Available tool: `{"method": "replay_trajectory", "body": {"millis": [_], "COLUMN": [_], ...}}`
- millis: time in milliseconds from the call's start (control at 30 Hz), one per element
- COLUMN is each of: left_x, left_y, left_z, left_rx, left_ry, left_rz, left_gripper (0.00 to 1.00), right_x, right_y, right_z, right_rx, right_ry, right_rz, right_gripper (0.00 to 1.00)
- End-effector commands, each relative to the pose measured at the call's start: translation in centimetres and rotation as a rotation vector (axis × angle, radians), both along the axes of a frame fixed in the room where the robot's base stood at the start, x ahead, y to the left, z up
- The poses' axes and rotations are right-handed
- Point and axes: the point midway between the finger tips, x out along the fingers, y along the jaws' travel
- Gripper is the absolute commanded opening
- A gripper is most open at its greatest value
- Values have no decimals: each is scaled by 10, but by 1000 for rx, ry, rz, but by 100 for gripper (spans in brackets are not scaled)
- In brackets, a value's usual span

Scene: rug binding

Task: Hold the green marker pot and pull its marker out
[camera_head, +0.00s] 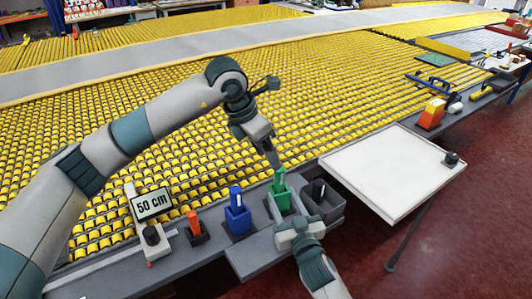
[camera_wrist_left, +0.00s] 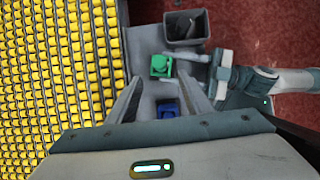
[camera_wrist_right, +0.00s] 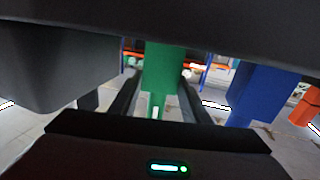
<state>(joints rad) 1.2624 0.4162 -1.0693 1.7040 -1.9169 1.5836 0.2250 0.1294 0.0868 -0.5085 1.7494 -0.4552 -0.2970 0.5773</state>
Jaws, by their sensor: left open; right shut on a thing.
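The green marker pot (camera_head: 281,203) stands on the grey shelf at the table's front edge, with the green marker (camera_head: 279,178) upright in it. My right gripper (camera_head: 292,219) is shut on the pot from the front. In the right wrist view the green pot (camera_wrist_right: 165,68) is between its fingers. My left gripper (camera_head: 273,162) is open and empty, pointing down just above the marker. In the left wrist view the green pot (camera_wrist_left: 161,66) shows near and beyond the open fingertips. I cannot tell if they touch the marker.
A blue pot with a blue marker (camera_head: 237,215) stands left of the green pot, and a dark grey bin (camera_head: 323,204) is close on its right. An orange item (camera_head: 194,226) and a "50 cm" display (camera_head: 151,204) are further left. A white board (camera_head: 390,170) lies at right.

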Motion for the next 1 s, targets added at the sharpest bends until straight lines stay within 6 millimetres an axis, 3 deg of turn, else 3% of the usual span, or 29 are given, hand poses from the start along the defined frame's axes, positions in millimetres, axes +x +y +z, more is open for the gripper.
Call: {"method": "replay_trajectory", "body": {"millis": [267,467,1000], "left_x": [1,4,22], "left_y": [-1,-6,-30], "left_z": [-4,-18,-92], "left_rx": [-2,-1,-1], "left_ry": [2,3,5], "left_rz": [1,1,3], "left_gripper": [46,46,46], "right_x": [0,0,0], "right_y": [0,0,0], "right_z": [-2,-2,-2], "right_rx": [-1,-1,-1], "right_ry": [3,3,4], "right_rz": [-1,-1,-1], "right_gripper": [13,13,13]}}
